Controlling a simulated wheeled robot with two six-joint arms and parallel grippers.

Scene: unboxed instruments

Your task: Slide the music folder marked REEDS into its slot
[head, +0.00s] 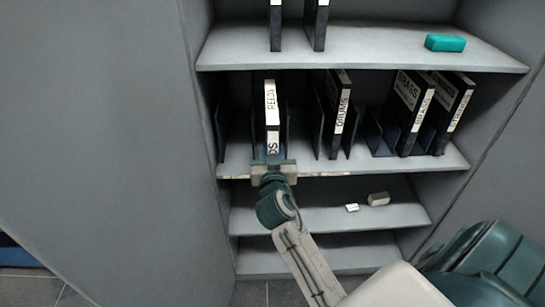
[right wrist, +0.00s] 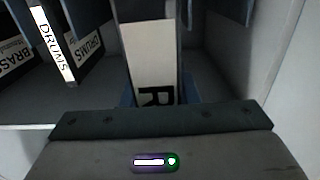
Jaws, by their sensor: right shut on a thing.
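The REEDS folder (head: 271,105), dark with a white spine label, stands upright on the middle shelf between dark blue dividers (head: 286,115) at the left of the cabinet. My right gripper (head: 273,167) is shut on the lower front of this folder at the shelf's front edge. In the right wrist view the pale spine (right wrist: 152,62) with a large R rises beyond the gripper body, with blue dividers beside it. The fingertips and the folder's bottom and back are hidden, so its depth in the slot is hard to tell. My left gripper is out of view.
The DRUMS folder (head: 340,110) stands to the right, then a BRASS folder (head: 410,105) and another leaning folder (head: 455,105). A teal box (head: 445,43) sits on the shelf above.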

